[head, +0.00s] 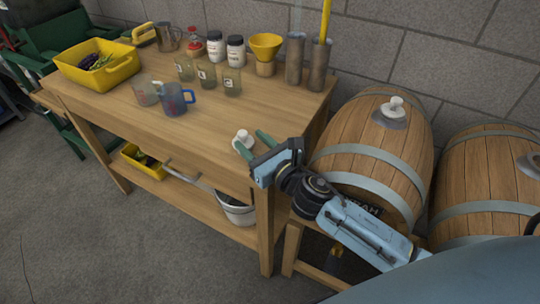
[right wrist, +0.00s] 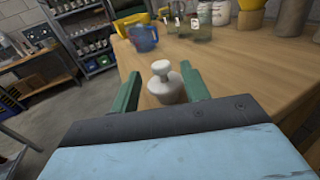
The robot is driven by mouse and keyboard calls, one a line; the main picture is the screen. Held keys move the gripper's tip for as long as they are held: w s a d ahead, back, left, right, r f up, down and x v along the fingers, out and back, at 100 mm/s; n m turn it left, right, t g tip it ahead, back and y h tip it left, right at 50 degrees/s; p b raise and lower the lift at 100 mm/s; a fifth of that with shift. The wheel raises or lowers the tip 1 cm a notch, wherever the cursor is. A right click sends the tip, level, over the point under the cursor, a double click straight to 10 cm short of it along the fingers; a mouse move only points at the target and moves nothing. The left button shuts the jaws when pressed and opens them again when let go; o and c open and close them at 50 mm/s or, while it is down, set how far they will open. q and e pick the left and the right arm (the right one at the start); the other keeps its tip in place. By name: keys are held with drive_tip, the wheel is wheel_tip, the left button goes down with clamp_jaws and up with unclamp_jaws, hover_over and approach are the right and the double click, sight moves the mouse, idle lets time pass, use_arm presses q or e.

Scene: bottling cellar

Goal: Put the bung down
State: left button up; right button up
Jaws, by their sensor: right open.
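The white bung (head: 243,139) stands upright, knob up, on the wooden workbench (head: 205,130) near its right front edge. In the right wrist view the bung (right wrist: 165,84) sits between the two green fingers. My right gripper (head: 253,143) is open, with a finger to each side of the bung; the wrist view shows gaps beside its knob, and whether a finger touches its base I cannot tell. A second white bung (head: 395,105) sits in the top of the nearer barrel (head: 362,140). My left gripper is not in view.
On the bench stand a blue jug (head: 177,99), a clear jug (head: 146,93), several glass jars, a yellow funnel (head: 266,47) and metal cylinders (head: 318,65). A yellow crate (head: 99,72) is at the far left. The bench's middle front is clear.

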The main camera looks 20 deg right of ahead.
drive_tip(key=v, duration=0.7)
drive_tip(key=shift+s, duration=0.15)
idle(1.2)
